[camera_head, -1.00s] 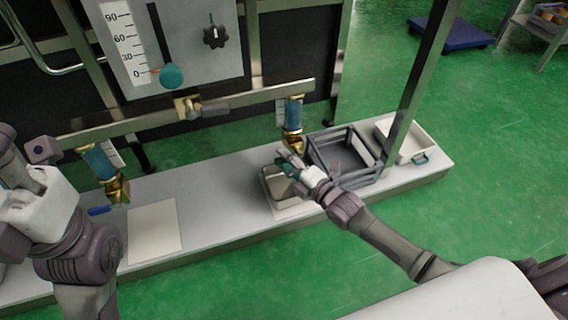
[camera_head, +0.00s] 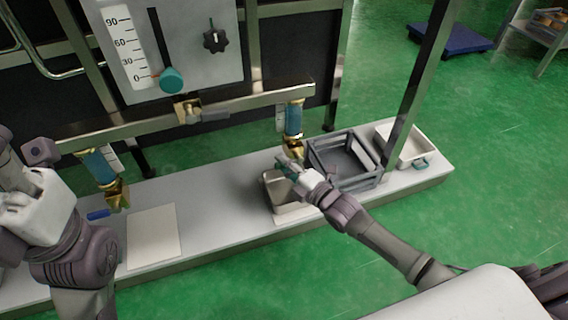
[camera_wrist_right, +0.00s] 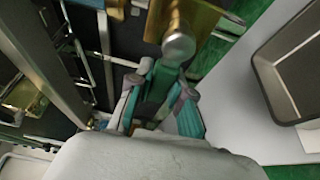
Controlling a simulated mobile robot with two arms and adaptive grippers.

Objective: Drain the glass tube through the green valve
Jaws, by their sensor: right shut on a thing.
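The right glass tube (camera_head: 293,118), with blue liquid in it, hangs upright from the metal rail. A brass valve (camera_head: 294,148) sits at its lower end. My right gripper (camera_head: 284,167) is at this valve, shut on the green valve handle. In the right wrist view the green handle (camera_wrist_right: 158,82) shows between the fingers, close to the brass body (camera_wrist_right: 200,18). A metal pan (camera_head: 268,196) stands on the bench below the valve, partly hidden by my gripper. My left gripper (camera_head: 38,208) is at the far left, its fingertips not clear.
Another blue tube (camera_head: 98,166) with a brass valve and blue handle (camera_head: 98,214) hangs at left. A pale sheet (camera_head: 153,235) lies on the bench (camera_head: 215,205). A grey open frame (camera_head: 345,160) and a white tray (camera_head: 403,146) stand right of the pan.

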